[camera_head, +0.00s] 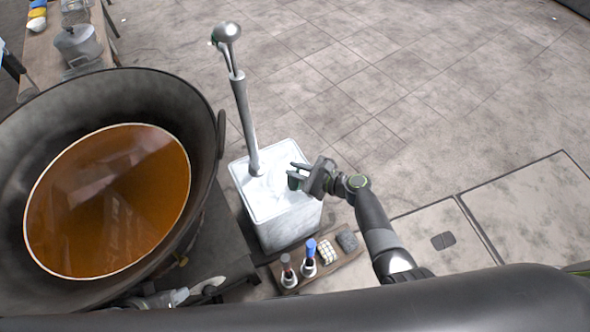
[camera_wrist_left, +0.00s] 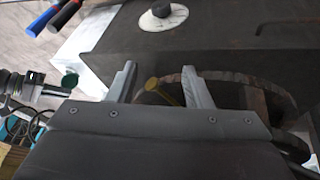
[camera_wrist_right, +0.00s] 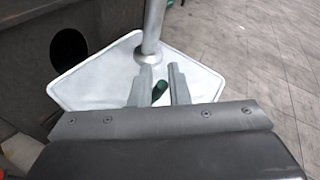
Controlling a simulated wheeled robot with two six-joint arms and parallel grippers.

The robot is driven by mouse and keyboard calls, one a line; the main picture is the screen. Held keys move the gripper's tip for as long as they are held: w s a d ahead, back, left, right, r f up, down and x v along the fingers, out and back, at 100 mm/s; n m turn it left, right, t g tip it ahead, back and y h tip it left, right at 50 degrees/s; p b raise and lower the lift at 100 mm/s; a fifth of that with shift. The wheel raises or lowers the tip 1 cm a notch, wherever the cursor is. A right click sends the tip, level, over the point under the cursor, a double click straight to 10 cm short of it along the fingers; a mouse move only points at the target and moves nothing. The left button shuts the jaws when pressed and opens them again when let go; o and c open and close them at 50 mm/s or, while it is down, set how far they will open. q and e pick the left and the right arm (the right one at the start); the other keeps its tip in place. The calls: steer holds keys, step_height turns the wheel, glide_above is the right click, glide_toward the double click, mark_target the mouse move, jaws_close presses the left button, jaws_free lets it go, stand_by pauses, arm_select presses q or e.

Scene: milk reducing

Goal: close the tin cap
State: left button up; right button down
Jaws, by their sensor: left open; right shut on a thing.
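The white square-topped tin (camera_head: 282,218) stands beside the big pan, and its pale top also shows in the right wrist view (camera_wrist_right: 90,75). A metal rod (camera_head: 242,115) stands upright at the top's far side. My right gripper (camera_head: 294,177) is over the top; in its wrist view (camera_wrist_right: 158,72) it is shut on a small dark green piece (camera_wrist_right: 159,91). I cannot tell whether this piece is the cap or joined to it. My left gripper (camera_wrist_left: 159,68) is open, facing a dark round rim (camera_wrist_left: 240,77) with a yellowish bar (camera_wrist_left: 160,90); nothing is visibly held.
A large dark pan (camera_head: 205,115) of orange-brown liquid (camera_head: 110,200) fills the left. A round dark hole (camera_wrist_right: 68,48) opens in the dark block.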

steer(key=shift+w+d+f, duration=0.1)
steer(key=shift+d, duration=0.15)
steer(key=c, duration=1.7)
jaws_free()
steer(key=shift+o, duration=0.6)
steer(key=shift+w, duration=0.1)
arm_select(q)
steer(key=shift+w+a, duration=0.1)
steer(key=shift+w, duration=0.05)
arm_select(e)
steer(key=shift+a, duration=0.1)
steer(key=shift+s+d, duration=0.2)
steer(key=shift+d, duration=0.05)
arm_select(q)
steer(key=shift+s+a+f+g+y+p, duration=0.15)
steer(key=shift+s+a+f+g+p, duration=0.15)
steer(key=shift+f+p, duration=0.45)
steer(key=shift+s+a+f+g+y+p, duration=0.15)
steer(key=shift+s+f+g+p, duration=0.15)
steer(key=shift+f+g+p, duration=0.4)
steer(key=shift+s+a+f+g+y+p, duration=0.1)
steer(key=shift+s+a+f+p, duration=0.2)
steer(key=shift+f+p, duration=0.5)
arm_select(e)
steer(key=v, duration=1.6)
steer(key=shift+s+d+r, duration=0.2)
steer(key=shift+s+r, duration=0.05)
steer(key=shift+r, duration=0.05)
